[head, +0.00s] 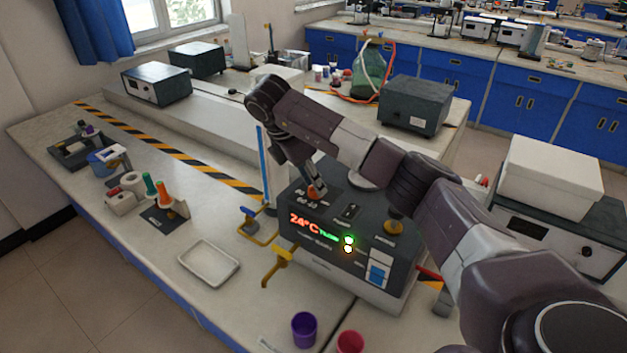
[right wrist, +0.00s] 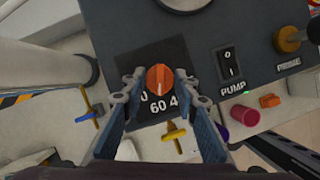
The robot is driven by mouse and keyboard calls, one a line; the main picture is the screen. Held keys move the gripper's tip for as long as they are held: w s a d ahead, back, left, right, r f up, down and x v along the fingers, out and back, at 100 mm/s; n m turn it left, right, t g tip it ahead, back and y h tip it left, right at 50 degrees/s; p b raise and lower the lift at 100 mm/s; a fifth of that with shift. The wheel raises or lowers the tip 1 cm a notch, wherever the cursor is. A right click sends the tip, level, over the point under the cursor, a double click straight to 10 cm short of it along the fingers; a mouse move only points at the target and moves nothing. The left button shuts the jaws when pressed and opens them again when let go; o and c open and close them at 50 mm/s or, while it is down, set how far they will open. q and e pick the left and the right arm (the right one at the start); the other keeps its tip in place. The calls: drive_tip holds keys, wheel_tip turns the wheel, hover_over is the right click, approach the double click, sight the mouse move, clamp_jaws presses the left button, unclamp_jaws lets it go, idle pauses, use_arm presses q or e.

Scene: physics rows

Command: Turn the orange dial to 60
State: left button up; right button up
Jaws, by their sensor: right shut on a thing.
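The orange dial (head: 314,194) sits on the top panel of a dark grey device (head: 318,255). In the right wrist view the dial (right wrist: 159,78) is on a black plate, with the number 60 printed just below it and parts of other numbers to either side. Which number the dial points to I cannot tell. My right gripper (head: 317,188) reaches down onto the dial from above. In the right wrist view its two fingertips (right wrist: 159,84) are on the dial's left and right sides, shut on it. My left gripper is not in view.
The device has a red 24°C display (head: 305,220), a PUMP switch (right wrist: 230,68) and a brass-coloured knob (head: 393,228). A white tray (head: 209,262), a purple cup (head: 303,329) and a red cup (head: 350,342) are nearby.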

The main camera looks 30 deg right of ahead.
idle(0.3)
drive_tip(key=o, duration=1.2)
drive_tip(key=shift+c, duration=0.2)
drive_tip(key=v, duration=1.2)
